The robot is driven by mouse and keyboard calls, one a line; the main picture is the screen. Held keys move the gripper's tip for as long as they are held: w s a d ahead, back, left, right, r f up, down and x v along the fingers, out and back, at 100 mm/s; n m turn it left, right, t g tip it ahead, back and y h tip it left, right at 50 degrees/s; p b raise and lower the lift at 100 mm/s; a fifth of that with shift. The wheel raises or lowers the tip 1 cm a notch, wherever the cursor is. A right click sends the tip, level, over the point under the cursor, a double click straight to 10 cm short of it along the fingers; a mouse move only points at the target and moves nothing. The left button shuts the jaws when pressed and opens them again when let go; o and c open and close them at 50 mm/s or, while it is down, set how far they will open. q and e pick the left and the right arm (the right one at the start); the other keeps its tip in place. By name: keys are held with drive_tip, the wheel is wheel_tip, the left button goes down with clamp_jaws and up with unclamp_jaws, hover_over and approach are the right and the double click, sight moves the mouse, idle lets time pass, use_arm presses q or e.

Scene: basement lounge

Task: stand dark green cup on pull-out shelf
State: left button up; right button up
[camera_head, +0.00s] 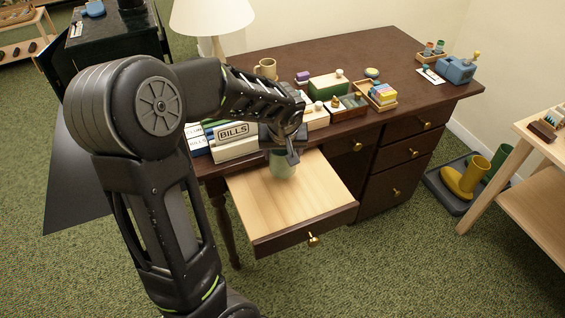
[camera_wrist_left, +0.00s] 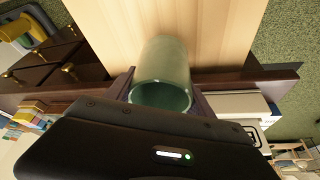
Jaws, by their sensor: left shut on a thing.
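The green cup (camera_head: 282,165) is at the back of the pull-out shelf (camera_head: 285,207), below my left gripper (camera_head: 284,153). In the left wrist view the cup (camera_wrist_left: 163,76) sits between the fingers of my left gripper (camera_wrist_left: 160,95), with its open rim toward the camera. The gripper is shut on it. The cup looks upright over the pale wood of the shelf (camera_wrist_left: 225,30); I cannot tell whether its base touches the wood. The shelf is pulled out from the dark desk and otherwise bare. My right gripper is not in view.
The desk top (camera_head: 330,62) holds a lamp (camera_head: 212,18), a mug (camera_head: 266,68), a box marked BILLS (camera_head: 236,145), and several small boxes and trays. A boot tray (camera_head: 450,200) with boots stands on the floor at right. The shelf's front part is clear.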

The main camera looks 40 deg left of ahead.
sight(283, 163)
use_arm(q)
drive_tip(key=shift+f, duration=1.85)
drive_tip(key=shift+f+b, duration=0.2)
drive_tip(key=shift+b, duration=0.3)
drive_tip(key=o, duration=1.5)
drive_tip(key=shift+r, duration=0.1)
drive_tip(key=shift+r+p, duration=0.3)
drive_tip(key=shift+p, duration=0.05)
drive_tip(key=p+v, duration=0.1)
drive_tip(key=v, duration=1)
drive_tip(key=shift+s+d+r, duration=0.2)
drive_tip(key=shift+r, duration=0.1)
